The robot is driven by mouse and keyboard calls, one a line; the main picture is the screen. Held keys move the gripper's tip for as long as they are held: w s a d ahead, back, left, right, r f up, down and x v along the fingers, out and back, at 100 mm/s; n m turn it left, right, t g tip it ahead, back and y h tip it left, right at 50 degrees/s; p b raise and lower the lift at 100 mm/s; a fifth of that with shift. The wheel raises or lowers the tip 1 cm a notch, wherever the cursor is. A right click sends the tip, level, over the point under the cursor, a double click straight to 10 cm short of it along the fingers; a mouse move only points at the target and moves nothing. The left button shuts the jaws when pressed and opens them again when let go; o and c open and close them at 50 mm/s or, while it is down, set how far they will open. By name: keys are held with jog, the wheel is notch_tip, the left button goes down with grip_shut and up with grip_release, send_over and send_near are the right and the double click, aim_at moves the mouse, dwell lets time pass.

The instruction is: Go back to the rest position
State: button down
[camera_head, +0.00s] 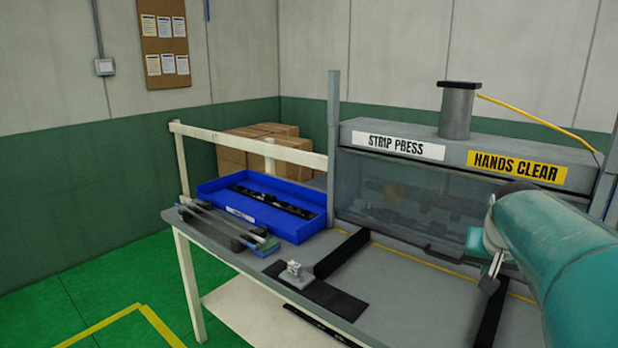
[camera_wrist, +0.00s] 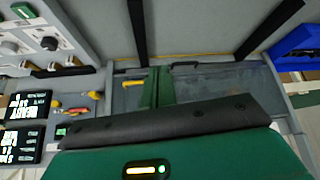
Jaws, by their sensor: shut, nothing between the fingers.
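My gripper (camera_head: 490,284) is at the right in the head view, at the end of my teal arm, in front of the strip press (camera_head: 455,150). Its fingers show only partly there. In the wrist view the green fingers (camera_wrist: 156,88) are together with nothing between them. The workbench (camera_head: 405,285) lies below. A blue tray (camera_head: 218,184) with black strips in it stands on the left part of the bench. It also shows at the right edge of the wrist view (camera_wrist: 290,38).
A small metal fixture (camera_head: 295,273) sits on a black strip on the bench. Thin rods (camera_head: 222,222) lie at the bench's left edge. Black rails (camera_head: 341,253) cross the bench before the press. Cardboard boxes (camera_head: 236,160) stand behind. Green floor at the left is clear.

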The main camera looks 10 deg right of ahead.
jog(key=s+a+f+n+y, duration=0.1)
jog(key=s+a, duration=0.3)
jog(key=a, duration=0.5)
jog(key=s+a+f+n+y, duration=0.1)
jog(key=s+a+f+n, duration=0.2)
jog(key=a, duration=0.6)
jog(key=s+a+f+n+y, duration=0.1)
jog(key=s+a+f+n, duration=0.2)
jog(key=s+a, duration=0.3)
jog(key=a, duration=0.3)
jog(key=shift+s+f+y, duration=0.35)
jog(key=shift+y, duration=0.05)
jog(key=shift+d, duration=0.15)
